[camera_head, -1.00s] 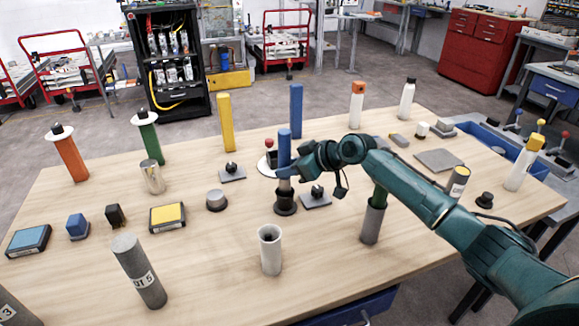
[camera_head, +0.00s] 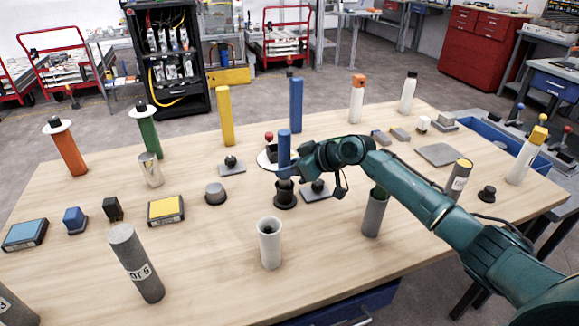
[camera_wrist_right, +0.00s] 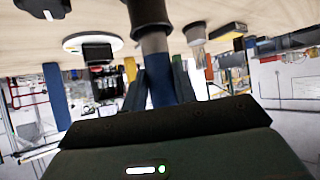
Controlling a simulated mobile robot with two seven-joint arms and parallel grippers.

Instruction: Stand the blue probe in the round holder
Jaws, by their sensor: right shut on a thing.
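The blue probe (camera_head: 284,145) is upright in my right gripper (camera_head: 286,167), whose jaws are shut on it. The dark round holder (camera_head: 285,197) stands on the table directly below the probe. In the right wrist view, which is upside down, the probe's blue body (camera_wrist_right: 161,92) is between the fingers. Its grey lower shaft (camera_wrist_right: 153,43) runs to the mouth of the black holder (camera_wrist_right: 150,14), with a short grey length showing outside. The tip is hidden, so I cannot tell how deep it is. My left gripper is not in view.
A dark knob on a grey plate (camera_head: 316,194) is close right of the holder. A white disc (camera_head: 267,160) lies behind. A white cup (camera_head: 269,244) stands in front, and a grey tube (camera_head: 374,215) is under my right arm. The front left tabletop has free room.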

